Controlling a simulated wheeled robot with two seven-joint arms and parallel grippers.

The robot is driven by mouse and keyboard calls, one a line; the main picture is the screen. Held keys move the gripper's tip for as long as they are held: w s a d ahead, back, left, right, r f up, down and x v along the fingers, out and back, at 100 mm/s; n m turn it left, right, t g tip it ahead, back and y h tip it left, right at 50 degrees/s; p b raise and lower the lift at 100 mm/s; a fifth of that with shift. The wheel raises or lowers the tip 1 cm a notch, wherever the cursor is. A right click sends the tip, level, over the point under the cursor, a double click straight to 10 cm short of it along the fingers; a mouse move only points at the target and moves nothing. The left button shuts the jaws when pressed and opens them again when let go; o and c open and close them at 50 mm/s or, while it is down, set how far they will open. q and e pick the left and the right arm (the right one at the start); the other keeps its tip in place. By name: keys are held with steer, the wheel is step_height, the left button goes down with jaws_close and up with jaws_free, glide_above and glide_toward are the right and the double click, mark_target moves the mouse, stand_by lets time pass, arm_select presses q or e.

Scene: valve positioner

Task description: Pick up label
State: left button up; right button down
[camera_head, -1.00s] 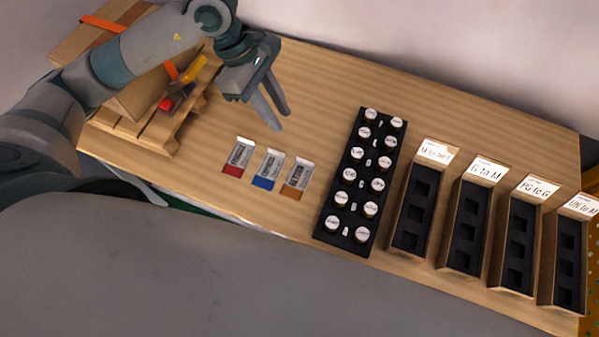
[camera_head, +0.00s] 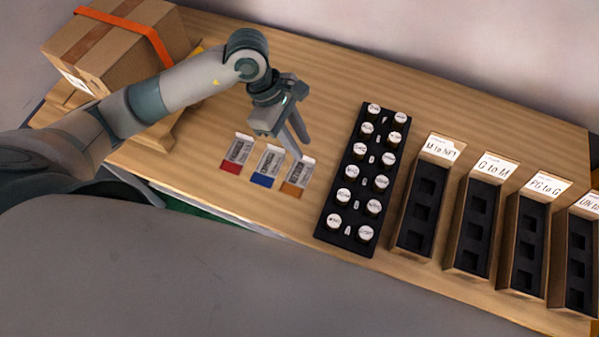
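Three labels lie side by side on the wooden table: a red-ended one (camera_head: 238,152), a blue-ended one (camera_head: 268,166) and an orange-ended one (camera_head: 297,177). Each has a white and grey printed upper part. My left gripper (camera_head: 298,146) is over the upper ends of the blue and orange labels, fingers pointing down toward the orange one. A narrow gap shows between its fingers, and nothing is seen held. I cannot tell its exact height above the labels. My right gripper is not in view.
A black tray (camera_head: 347,214) with several white-capped fittings stands right of the labels. Several open boxes with black inserts, the nearest marked "M to NPT" (camera_head: 441,148), stand farther right. A cardboard box (camera_head: 105,50) with an orange strap sits on a pallet at upper left. The table's back is clear.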

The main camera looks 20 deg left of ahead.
mark_target(298, 176)
arm_select(q)
steer(key=shift+f, duration=0.2)
steer(key=shift+w+b+x, duration=0.15)
steer(key=shift+b+x, duration=0.2)
steer(key=shift+x, duration=0.95)
steer(key=shift+w+b+x, duration=0.15)
steer(key=shift+b+x, duration=0.15)
steer(key=shift+x, duration=0.95)
jaws_close()
